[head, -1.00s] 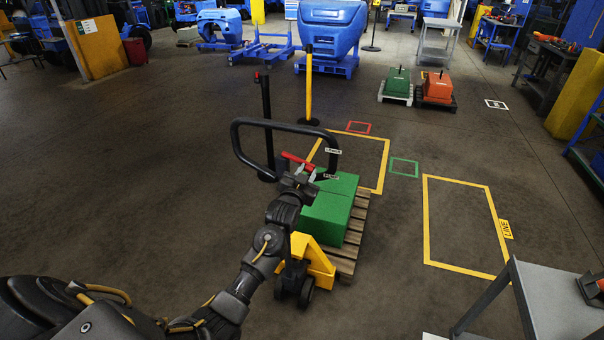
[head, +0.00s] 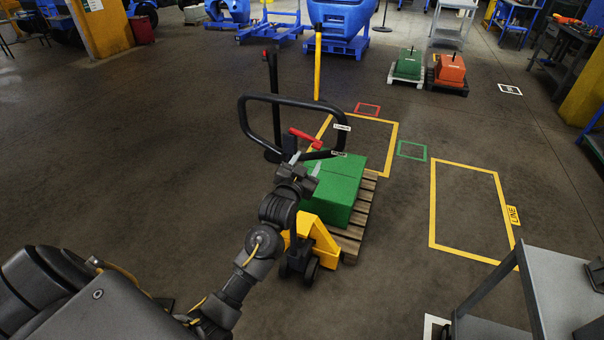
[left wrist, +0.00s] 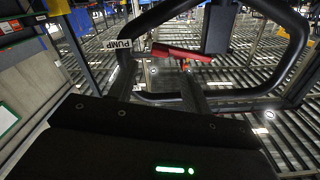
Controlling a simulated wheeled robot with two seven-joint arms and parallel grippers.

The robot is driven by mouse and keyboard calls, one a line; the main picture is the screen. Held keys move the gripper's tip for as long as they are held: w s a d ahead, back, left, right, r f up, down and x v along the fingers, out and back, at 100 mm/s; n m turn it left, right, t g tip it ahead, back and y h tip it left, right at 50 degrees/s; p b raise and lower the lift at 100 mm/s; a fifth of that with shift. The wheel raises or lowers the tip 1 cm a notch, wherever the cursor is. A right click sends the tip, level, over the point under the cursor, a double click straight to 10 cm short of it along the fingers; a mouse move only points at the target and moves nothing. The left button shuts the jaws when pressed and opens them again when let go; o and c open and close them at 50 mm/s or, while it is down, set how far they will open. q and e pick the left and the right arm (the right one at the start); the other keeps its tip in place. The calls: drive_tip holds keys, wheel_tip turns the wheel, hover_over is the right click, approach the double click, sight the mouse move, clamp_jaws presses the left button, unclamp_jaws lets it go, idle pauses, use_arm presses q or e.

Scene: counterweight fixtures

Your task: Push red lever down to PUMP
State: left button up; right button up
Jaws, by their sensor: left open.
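The red lever (head: 305,137) is on the black loop handle (head: 243,118) of a yellow pallet truck (head: 318,238). It also shows in the left wrist view (left wrist: 180,52), beyond the fingers and slanting slightly. A white PUMP label (head: 338,154) is low on the handle loop; it reads clearly in the left wrist view (left wrist: 124,44). A LOWER label (head: 342,127) is above it. My left gripper (head: 305,164) is open and empty, just below the lever in the picture. I cannot tell whether a finger touches the handle. My right gripper is out of view.
Green blocks (head: 335,188) rest on a wooden pallet (head: 357,222) on the truck. A black post (head: 271,95) and yellow post (head: 317,65) stand behind the handle. A grey cart (head: 560,290) is at lower right. Open floor lies to the left.

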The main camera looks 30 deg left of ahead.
use_arm(q)
drive_tip(key=shift+s+d+b, duration=0.15)
drive_tip(key=shift+s+d, duration=0.05)
drive_tip(key=shift+s, duration=0.85)
drive_tip(key=shift+s+d+b, duration=0.15)
drive_tip(key=shift+s, duration=0.85)
wheel_tip(320, 180, down, 24)
drive_tip(key=d+g+h, duration=0.2)
drive_tip(key=d+g, duration=0.1)
drive_tip(key=g, duration=0.1)
drive_tip(key=s+f+g, duration=0.2)
drive_tip(key=s+f, duration=0.4)
drive_tip(key=f, duration=0.3)
drive_tip(key=s+f+g, duration=0.2)
drive_tip(key=s+f, duration=0.3)
drive_tip(key=f, duration=0.4)
drive_tip(key=s+d+f+g, duration=0.1)
drive_tip(key=s+f+g, duration=0.2)
drive_tip(key=s+f, duration=0.65)
drive_tip(key=s+d+f+g, duration=0.15)
drive_tip(key=s+f, duration=0.45)
drive_tip(key=s, duration=0.6)
drive_tip(key=s+f+g, duration=0.2)
drive_tip(key=s, duration=0.8)
drive_tip(key=s+a+f+g, duration=0.1)
drive_tip(key=s+f+g, duration=0.1)
drive_tip(key=s, duration=0.8)
drive_tip(key=shift+f+m+h+b, duration=0.2)
drive_tip(key=shift+m+h+b, duration=0.1)
drive_tip(key=shift+m+h, duration=0.1)
